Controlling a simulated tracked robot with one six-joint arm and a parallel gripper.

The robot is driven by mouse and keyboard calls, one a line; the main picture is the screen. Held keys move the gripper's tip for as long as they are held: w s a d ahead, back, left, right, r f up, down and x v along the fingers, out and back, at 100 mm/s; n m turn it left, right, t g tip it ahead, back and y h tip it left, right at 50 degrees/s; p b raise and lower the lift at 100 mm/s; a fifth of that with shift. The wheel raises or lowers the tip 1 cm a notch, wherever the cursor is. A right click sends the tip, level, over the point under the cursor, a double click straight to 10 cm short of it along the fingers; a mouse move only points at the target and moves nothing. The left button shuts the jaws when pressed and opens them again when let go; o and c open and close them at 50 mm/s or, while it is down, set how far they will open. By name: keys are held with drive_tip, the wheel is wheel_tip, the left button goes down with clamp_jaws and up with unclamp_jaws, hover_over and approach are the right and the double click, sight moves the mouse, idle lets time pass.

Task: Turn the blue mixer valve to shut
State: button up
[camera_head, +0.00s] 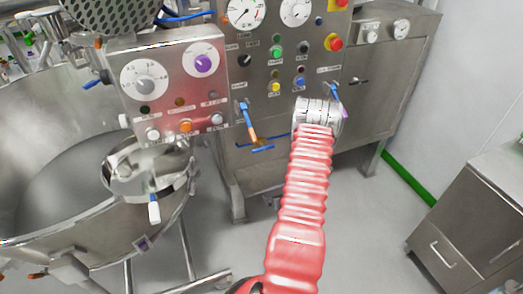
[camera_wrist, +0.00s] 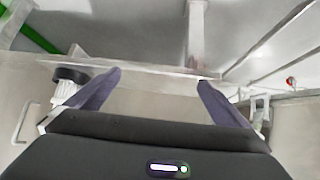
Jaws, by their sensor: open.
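Two small blue-handled levers hang on the steel control cabinet in the head view; I cannot tell which is the mixer valve. One blue lever with an orange lower end (camera_head: 247,120) hangs to the left of my arm. The other blue lever (camera_head: 333,91) is just above and right of my arm's silver cuff.
A steel bowl (camera_head: 30,100) with a small hopper (camera_head: 150,175) stands at the left. A panel (camera_head: 175,90) with dials and buttons overhangs it. A steel drawer unit (camera_head: 465,230) stands at the right. The floor between is clear. A black knob (camera_wrist: 70,74) shows left in the wrist view.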

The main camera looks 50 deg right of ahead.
drive_tip(key=w+d+r+t+h, duration=0.2)
drive_tip(key=w+r+t, duration=0.1)
drive_tip(key=r+t, duration=0.15)
drive_tip(key=n+t+h, duration=0.1)
drive_tip(key=t+h, duration=0.1)
drive_tip(key=t, duration=0.2)
approach(264, 149)
drive_tip(key=v, duration=0.3)
drive_tip(key=shift+r+g, duration=0.25)
drive_tip(key=shift+r, duration=0.05)
drive_tip(key=x, duration=1.4)
drive_tip(key=shift+a+f, duration=0.1)
drive_tip(key=shift+f, duration=0.05)
drive_tip(key=shift+c, duration=0.5)
